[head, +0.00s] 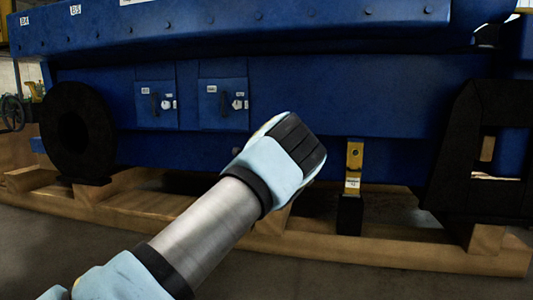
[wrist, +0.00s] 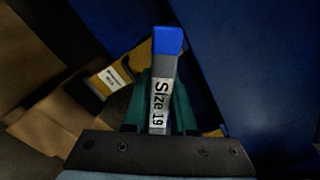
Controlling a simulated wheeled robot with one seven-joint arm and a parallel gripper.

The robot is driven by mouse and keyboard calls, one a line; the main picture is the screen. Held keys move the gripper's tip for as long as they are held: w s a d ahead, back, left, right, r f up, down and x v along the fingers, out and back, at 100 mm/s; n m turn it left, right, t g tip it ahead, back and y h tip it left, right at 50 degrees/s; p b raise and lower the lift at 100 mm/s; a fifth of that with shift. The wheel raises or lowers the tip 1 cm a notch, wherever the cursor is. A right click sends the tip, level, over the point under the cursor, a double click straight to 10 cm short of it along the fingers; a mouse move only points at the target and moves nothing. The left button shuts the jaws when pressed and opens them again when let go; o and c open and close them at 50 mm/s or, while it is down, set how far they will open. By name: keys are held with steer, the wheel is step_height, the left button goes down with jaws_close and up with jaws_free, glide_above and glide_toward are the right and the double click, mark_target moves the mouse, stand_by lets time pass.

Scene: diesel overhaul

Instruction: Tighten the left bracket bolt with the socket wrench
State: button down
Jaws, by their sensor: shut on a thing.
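My gripper (wrist: 160,98) is shut on the socket wrench (wrist: 167,62), a grey bar with a blue end and a white label reading "Size 19". The wrench sits between my green fingers, its blue end pointing away from my wrist. In the head view my arm's end hides the gripper and the wrench. A yellow bracket (head: 354,158) with a white label stands on a black foot right of my arm in the head view. A yellow piece with a white label (wrist: 118,76) lies beyond my fingers in the wrist view. I cannot make out the left bracket bolt.
A large blue engine block (head: 330,95) fills the background. It carries two small panels with handles (head: 157,103). A black round plate (head: 77,132) is at left and a black frame (head: 487,160) at right. A wooden pallet (head: 390,245) runs below. Grey floor lies in front.

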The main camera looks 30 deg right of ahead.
steer(key=n+p, duration=0.1)
steer(key=n, duration=0.2)
steer(key=n+p, duration=0.1)
steer(key=n, duration=0.2)
steer(key=shift+w+a+r+n, duration=0.1)
steer(key=shift+r+n, duration=0.05)
steer(key=shift+n, duration=0.15)
steer(key=n+p, duration=0.1)
steer(key=n, duration=0.4)
steer(key=shift+f+n, duration=0.2)
steer(key=shift+n, duration=0.6)
steer(key=shift+w, duration=0.1)
